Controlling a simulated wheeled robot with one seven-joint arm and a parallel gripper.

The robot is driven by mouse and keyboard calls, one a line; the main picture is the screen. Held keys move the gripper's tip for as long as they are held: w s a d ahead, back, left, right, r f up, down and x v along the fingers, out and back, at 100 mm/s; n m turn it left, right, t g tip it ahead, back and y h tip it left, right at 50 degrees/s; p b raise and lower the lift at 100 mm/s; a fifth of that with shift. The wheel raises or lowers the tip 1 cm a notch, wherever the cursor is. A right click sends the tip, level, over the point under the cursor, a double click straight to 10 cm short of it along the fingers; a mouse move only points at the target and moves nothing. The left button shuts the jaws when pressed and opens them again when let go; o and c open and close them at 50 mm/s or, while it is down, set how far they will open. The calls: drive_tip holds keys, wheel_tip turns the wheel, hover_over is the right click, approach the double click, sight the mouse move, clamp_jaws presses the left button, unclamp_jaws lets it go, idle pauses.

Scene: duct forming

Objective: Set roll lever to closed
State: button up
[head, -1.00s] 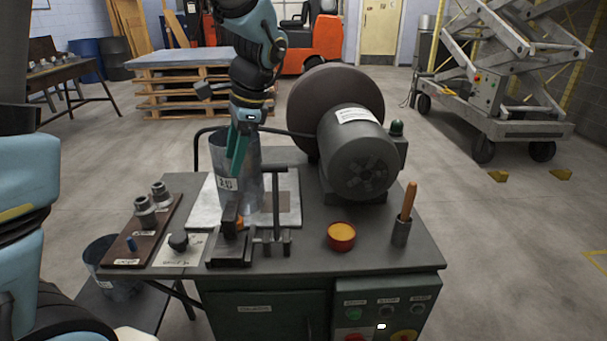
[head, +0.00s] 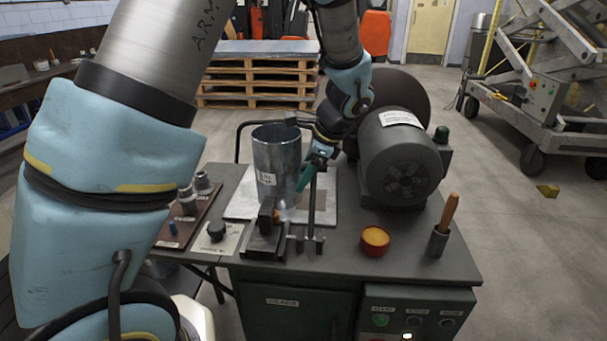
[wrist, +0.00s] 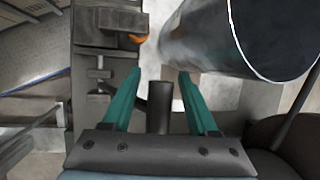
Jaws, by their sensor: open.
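The roll lever (head: 313,208) appears to be the dark upright bar at the front of the bench, beside the clamp-like block (head: 266,236). My gripper (head: 304,177) is at its upper part, just right of the grey metal duct cylinder (head: 275,155). In the wrist view, the green fingers of my gripper (wrist: 159,76) are open, with a dark rounded bar end (wrist: 160,108), likely the lever, between them. I cannot tell whether they touch it. The duct (wrist: 215,38) stands close by at the upper right.
A large grey motor (head: 402,160) stands right of my gripper. An orange-filled cup (head: 375,240) and a holder with a wooden-handled tool (head: 440,238) sit at the front right. Knobs and fittings (head: 188,203) lie at the left. The bench front (head: 345,262) has clear space.

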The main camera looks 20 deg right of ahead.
drive_tip(key=shift+w+a+f, duration=0.1)
drive_tip(key=shift+f, duration=0.25)
drive_tip(key=shift+c, duration=0.2)
clamp_jaws()
idle(1.0)
